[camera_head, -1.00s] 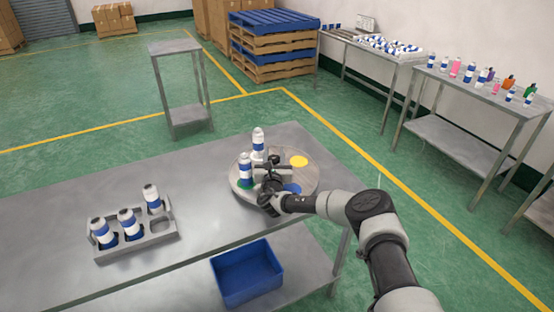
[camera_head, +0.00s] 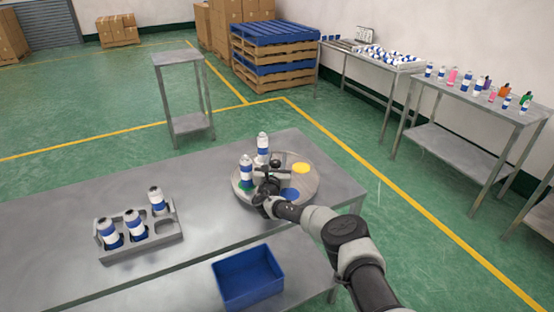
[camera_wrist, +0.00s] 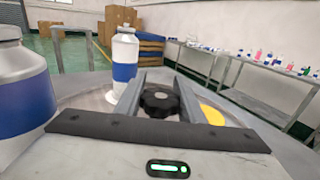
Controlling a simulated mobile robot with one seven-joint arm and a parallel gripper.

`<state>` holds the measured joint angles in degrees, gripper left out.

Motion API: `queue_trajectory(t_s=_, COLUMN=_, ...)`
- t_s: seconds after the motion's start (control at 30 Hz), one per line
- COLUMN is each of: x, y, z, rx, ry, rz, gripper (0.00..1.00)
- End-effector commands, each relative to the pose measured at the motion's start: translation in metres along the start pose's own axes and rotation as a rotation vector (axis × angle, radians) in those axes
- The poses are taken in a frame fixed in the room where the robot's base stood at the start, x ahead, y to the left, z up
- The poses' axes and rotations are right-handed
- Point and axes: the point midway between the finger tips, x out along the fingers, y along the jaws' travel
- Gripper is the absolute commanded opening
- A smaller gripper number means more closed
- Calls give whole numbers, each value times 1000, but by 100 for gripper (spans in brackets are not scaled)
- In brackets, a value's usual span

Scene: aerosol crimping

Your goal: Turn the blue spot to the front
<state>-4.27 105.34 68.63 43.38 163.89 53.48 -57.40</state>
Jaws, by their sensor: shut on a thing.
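A round grey turntable (camera_head: 310,182) sits near the table's right end. Its blue spot (camera_head: 291,194) lies at the front right, beside my wrist and partly covered by it. A yellow spot (camera_head: 301,168) is at the back right, and also shows in the wrist view (camera_wrist: 212,115). A green spot (camera_head: 245,187) shows at the left, under a white and blue can (camera_head: 246,168). A second such can (camera_head: 263,146) stands upright at the back. My gripper (camera_head: 270,184) is shut on the black centre knob (camera_wrist: 160,100), its fingers on either side of it.
A grey rack (camera_head: 150,247) with several white and blue cans stands on the table (camera_head: 205,205) at the left. A blue bin (camera_head: 247,278) sits lower in front. Table between rack and turntable is clear. Side tables with bottles stand at the back right.

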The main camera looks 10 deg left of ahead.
Motion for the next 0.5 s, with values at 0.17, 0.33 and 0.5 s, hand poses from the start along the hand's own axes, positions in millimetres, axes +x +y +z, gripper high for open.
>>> queue_trajectory(t_s=0.17, x=0, y=0, z=1, rx=0, ry=-2, rz=-1, gripper=54)
queue_trajectory(t_s=0.33, x=0, y=0, z=1, rx=0, ry=-1, rz=0, gripper=54)
queue_trajectory(t_s=0.5, x=-1, y=0, z=1, rx=0, ry=-1, rz=1, gripper=54)
